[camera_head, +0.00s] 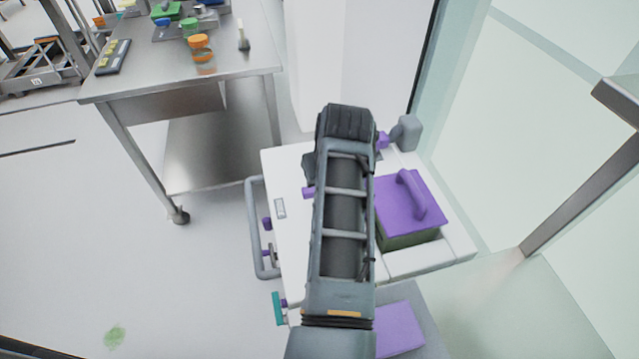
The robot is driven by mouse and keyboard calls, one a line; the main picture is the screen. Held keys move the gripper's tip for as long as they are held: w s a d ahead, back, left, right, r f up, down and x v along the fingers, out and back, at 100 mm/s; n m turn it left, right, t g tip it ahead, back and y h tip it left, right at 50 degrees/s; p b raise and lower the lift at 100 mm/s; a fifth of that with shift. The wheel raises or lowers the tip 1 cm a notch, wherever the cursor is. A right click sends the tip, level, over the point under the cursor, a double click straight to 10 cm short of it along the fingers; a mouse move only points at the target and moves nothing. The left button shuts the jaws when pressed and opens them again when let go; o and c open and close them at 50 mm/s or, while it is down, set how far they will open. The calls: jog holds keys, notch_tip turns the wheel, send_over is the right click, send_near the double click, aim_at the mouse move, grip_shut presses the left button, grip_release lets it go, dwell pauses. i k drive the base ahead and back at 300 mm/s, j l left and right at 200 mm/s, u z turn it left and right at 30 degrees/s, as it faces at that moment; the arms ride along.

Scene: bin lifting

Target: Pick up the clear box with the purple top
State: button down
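The box with the purple top (408,202) sits on a white cart-like unit, just right of my arm. Its purple lid has a raised purple handle. The box's lower part (410,238) looks dark greenish and see-through. My arm rises through the middle of the view and covers the box's left edge. My gripper cannot be made out; it may be hidden behind the arm.
The white unit (420,258) has a grey side rail (254,230). Another purple surface (398,330) shows below. A steel table (180,85) with jars stands at upper left. A glass wall and metal bar (585,180) flank the right. Floor at left is mostly clear.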

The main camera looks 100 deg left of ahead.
aim_at(387, 215)
jog(key=k, duration=1)
